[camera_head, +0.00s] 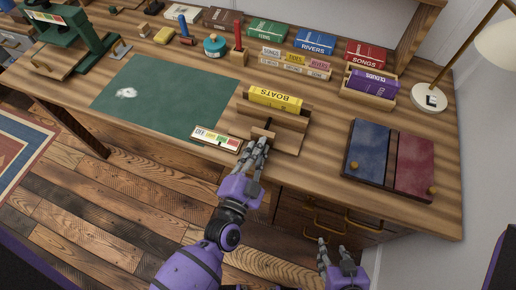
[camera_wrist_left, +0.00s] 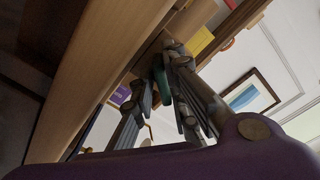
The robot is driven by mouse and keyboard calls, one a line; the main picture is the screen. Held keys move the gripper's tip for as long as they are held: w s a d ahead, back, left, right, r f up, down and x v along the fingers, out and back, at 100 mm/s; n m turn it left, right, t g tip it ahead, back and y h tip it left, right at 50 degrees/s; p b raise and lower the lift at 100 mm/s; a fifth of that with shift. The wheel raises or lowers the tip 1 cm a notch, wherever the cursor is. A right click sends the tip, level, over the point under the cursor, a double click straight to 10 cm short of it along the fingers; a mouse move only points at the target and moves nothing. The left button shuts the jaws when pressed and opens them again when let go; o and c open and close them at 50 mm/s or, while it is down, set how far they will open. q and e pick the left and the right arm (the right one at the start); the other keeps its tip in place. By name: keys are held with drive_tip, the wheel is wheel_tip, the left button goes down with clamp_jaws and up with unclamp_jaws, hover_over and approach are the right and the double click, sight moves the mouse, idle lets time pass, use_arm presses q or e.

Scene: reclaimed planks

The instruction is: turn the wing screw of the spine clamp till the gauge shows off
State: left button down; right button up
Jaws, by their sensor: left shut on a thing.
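The spine clamp (camera_head: 283,134) is a wooden block near the desk's front edge, with a yellow BOATS book (camera_head: 275,98) held in it, spine up. My left gripper (camera_head: 260,143) is shut on the wing screw at the clamp's front; the fingers hide most of the screw. In the left wrist view, the fingers (camera_wrist_left: 160,90) reach up to the clamp, and the screw is hard to make out. The gauge (camera_head: 217,138), left of the clamp, has an OFF end and coloured bands; its pointer is too small to read. My right gripper (camera_head: 334,249) is open and empty, in front of the desk.
A green mat (camera_head: 165,98) lies left of the clamp. A blue and red book cover (camera_head: 388,158) lies to the right. Behind are several books, a purple book in a wooden stand (camera_head: 371,85) and a lamp (camera_head: 429,97). Drawers with handles are below the desk edge.

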use_arm(q)
drive_tip(key=shift+w+a+r+n, duration=0.15)
drive_tip(key=shift+a+r+n, duration=0.05)
drive_tip(key=shift+r+n, duration=0.1)
drive_tip(key=shift+n, duration=0.9)
drive_tip(key=shift+a+n+p, duration=0.15)
drive_tip(key=shift+n+p, duration=0.15)
drive_tip(key=shift+n, duration=2)
drive_tip(key=c, duration=1.9)
unclamp_jaws()
drive_tip(key=shift+o, duration=0.2)
drive_tip(key=shift+s+f, duration=0.15)
drive_tip(key=shift+s, duration=0.05)
drive_tip(key=v, duration=1.1)
drive_tip(key=shift+s+a, duration=0.2)
drive_tip(key=shift+s, duration=0.05)
